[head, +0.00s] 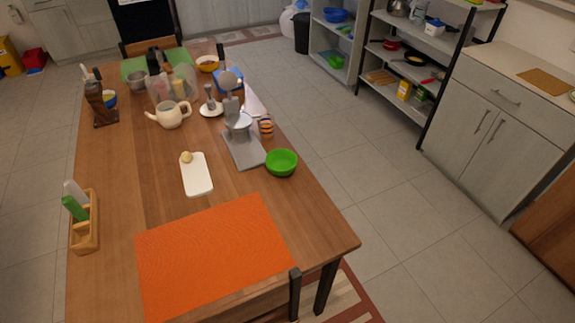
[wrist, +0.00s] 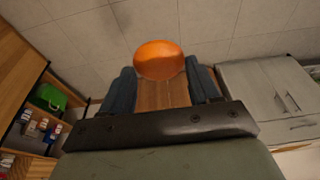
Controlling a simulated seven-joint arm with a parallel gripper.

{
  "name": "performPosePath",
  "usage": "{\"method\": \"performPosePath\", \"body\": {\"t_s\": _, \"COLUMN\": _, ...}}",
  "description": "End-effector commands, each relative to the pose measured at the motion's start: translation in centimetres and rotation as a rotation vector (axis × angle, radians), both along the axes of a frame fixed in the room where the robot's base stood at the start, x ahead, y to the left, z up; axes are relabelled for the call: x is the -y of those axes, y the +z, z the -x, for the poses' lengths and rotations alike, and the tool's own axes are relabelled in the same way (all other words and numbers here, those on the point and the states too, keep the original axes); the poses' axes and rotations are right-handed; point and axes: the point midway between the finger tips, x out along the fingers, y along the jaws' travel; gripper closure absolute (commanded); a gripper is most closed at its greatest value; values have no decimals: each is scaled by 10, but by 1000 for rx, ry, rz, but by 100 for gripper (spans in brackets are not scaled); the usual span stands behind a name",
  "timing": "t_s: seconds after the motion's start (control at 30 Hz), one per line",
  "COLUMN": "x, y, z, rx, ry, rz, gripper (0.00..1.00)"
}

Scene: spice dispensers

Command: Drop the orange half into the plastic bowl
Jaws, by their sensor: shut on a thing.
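My gripper (wrist: 160,75) shows in the wrist view, with its dark fingers on either side of a rounded orange piece, the orange half (wrist: 159,60). The fingers are shut on it, and it sits at their tips. Its cut face cannot be made out. My gripper and the orange half are not in the head view. A green bowl (head: 281,162), which looks like the plastic bowl, stands near the right edge of the wooden table in the head view. It looks empty. I cannot make out this bowl in the wrist view.
On the table (head: 120,200), a grey stand (head: 242,148) is left of the bowl and a striped glass (head: 266,128) behind it. A white cutting board (head: 197,178) and an orange placemat (head: 212,255) lie nearer. A teapot (head: 172,115) stands farther back. Floor is open right of the table.

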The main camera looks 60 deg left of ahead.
Motion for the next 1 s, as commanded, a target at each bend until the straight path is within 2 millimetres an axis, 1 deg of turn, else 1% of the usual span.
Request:
{"method": "performPosePath", "body": {"t_s": 0.17, "x": 0, "y": 0, "z": 0, "rx": 0, "ry": 1, "rz": 0, "gripper": 56}}
{"method": "performPosePath", "body": {"t_s": 0.23, "x": -4, "y": 0, "z": 0, "rx": 0, "ry": 6, "rz": 0, "gripper": 56}}
{"method": "performPosePath", "body": {"t_s": 0.37, "x": -20, "y": 0, "z": 0, "rx": 0, "ry": 32, "rz": 0, "gripper": 56}}
{"method": "performPosePath", "body": {"t_s": 0.47, "x": -43, "y": 0, "z": 1, "rx": 0, "ry": 69, "rz": 0, "gripper": 56}}
{"method": "performPosePath", "body": {"t_s": 0.67, "x": -100, "y": 0, "z": 8, "rx": 0, "ry": 164, "rz": 0, "gripper": 56}}
{"method": "performPosePath", "body": {"t_s": 0.7, "x": -112, "y": 1, "z": 10, "rx": 0, "ry": 184, "rz": 0, "gripper": 56}}
{"method": "performPosePath", "body": {"t_s": 1.0, "x": -198, "y": 2, "z": 30, "rx": 0, "ry": 325, "rz": -1, "gripper": 56}}
